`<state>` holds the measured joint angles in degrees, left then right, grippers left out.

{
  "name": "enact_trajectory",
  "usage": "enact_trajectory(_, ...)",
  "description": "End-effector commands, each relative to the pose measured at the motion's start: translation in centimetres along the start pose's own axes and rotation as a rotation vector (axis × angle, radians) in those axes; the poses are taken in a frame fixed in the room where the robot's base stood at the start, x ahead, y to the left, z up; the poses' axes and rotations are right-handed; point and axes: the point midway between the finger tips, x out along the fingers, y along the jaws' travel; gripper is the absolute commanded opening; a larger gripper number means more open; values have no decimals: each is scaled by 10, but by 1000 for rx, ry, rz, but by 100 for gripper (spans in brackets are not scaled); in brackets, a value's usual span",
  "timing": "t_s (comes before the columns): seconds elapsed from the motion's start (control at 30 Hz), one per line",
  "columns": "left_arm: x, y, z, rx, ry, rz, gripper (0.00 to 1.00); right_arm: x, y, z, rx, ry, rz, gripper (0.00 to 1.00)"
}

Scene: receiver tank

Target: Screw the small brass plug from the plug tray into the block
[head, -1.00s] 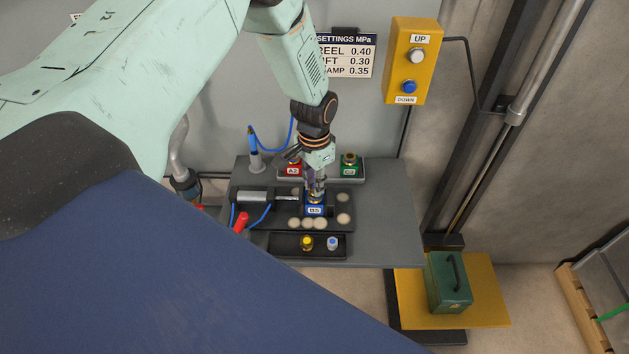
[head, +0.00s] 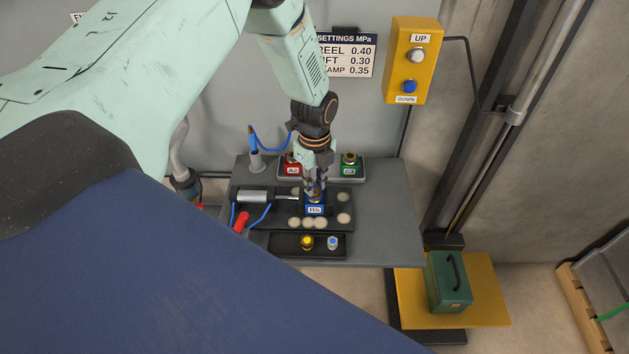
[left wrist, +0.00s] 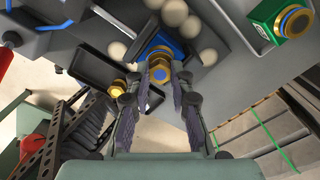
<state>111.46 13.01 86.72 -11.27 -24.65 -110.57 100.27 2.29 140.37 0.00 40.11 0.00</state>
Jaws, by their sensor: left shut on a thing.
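The blue block (head: 314,210), labelled B5, sits in the dark fixture; its blue side also shows in the left wrist view (left wrist: 148,48). My left gripper (head: 314,192) points down over the block and is shut on a brass plug (left wrist: 159,71) with a hex head. The plug stands at the block's top; how deep it sits is hidden. My right gripper is not in view.
Behind the fixture stand a red block (head: 292,169) marked A2 and a green block (head: 350,170). A grey cylinder (head: 252,197) lies left of the blue block. Pale discs surround it. The bench's right part (head: 388,220) is clear. A yellow UP/DOWN box (head: 412,60) hangs on the wall.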

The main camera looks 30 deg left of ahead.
Motion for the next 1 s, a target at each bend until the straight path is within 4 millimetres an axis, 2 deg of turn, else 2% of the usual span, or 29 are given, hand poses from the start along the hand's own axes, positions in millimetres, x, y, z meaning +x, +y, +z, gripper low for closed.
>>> enact_trajectory(0.07,2,3,-2,-1,3,7,25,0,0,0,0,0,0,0)
enact_trajectory(0.33,1,1,-1,-3,2,4,48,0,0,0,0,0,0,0)
enact_trajectory(0.63,0,1,0,-32,1,2,48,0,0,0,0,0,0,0)
enact_trajectory(1.0,0,1,0,-718,1,0,48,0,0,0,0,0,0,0)
